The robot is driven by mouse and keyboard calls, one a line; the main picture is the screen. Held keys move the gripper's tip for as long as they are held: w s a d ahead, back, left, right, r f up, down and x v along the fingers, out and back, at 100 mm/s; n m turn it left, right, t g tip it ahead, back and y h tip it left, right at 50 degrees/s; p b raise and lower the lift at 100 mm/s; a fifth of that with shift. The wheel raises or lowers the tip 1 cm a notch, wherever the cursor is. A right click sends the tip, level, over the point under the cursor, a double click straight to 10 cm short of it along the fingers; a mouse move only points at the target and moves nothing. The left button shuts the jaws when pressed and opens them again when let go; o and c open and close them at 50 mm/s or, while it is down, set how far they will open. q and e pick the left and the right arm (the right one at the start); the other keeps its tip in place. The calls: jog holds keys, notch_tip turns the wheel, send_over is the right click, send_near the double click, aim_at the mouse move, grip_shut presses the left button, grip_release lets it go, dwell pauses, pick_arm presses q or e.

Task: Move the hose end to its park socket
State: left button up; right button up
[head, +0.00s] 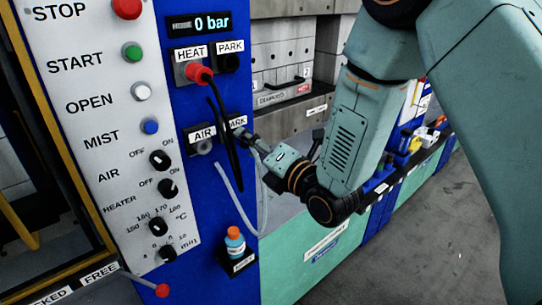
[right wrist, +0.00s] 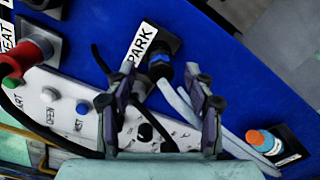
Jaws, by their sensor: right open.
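The hose end (right wrist: 159,69), with a blue collar and a dark body, sits at the lower park socket (right wrist: 166,42) beside its PARK label (right wrist: 140,43). Its pale grey hose (right wrist: 180,106) hangs down the blue panel; it also shows in the head view (head: 229,183). My right gripper (right wrist: 162,85) is open, with one finger on each side of the hose end in the picture; I cannot tell whether they touch it. In the head view the right gripper (head: 244,136) hides most of that socket. The AIR socket (head: 203,148) looks empty. My left gripper is out of view.
A red plug (head: 198,73) with a black cable (head: 223,125) is in the HEAT socket; the cable hangs close to the right gripper. The upper park socket (head: 229,63) is empty. An orange-capped bottle (head: 235,244) stands on a small shelf below.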

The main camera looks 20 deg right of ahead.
jog(key=v, duration=1)
jog(key=shift+w, duration=0.1)
dwell(0.3)
jog(key=s+d+f+m+g+h+b, duration=0.1)
jog(key=s+f+m+g+h+b, duration=0.2)
jog(key=f+m, duration=0.75)
jog(key=s+d+f+m+g+h+b, duration=0.1)
jog(key=s+f+m+g+b, duration=0.3)
jog(key=f+m, duration=0.7)
jog(key=s+f+m+g+h+b, duration=0.1)
jog(key=s+f+m+g+b, duration=0.2)
jog(key=s+f, duration=0.8)
jog(key=s+d+f+m+g+h+b, duration=0.1)
jog(key=s+f+m+g+b, duration=0.2)
jog(key=f, duration=1.7)
jog(key=s+g+b, duration=0.3)
jog(key=s+b, duration=0.3)
jog(key=s, duration=0.3)
jog(key=shift+d+f+m+g, duration=0.25)
jog(key=shift+f+m+g, duration=0.05)
jog(key=shift+m+g, duration=0.1)
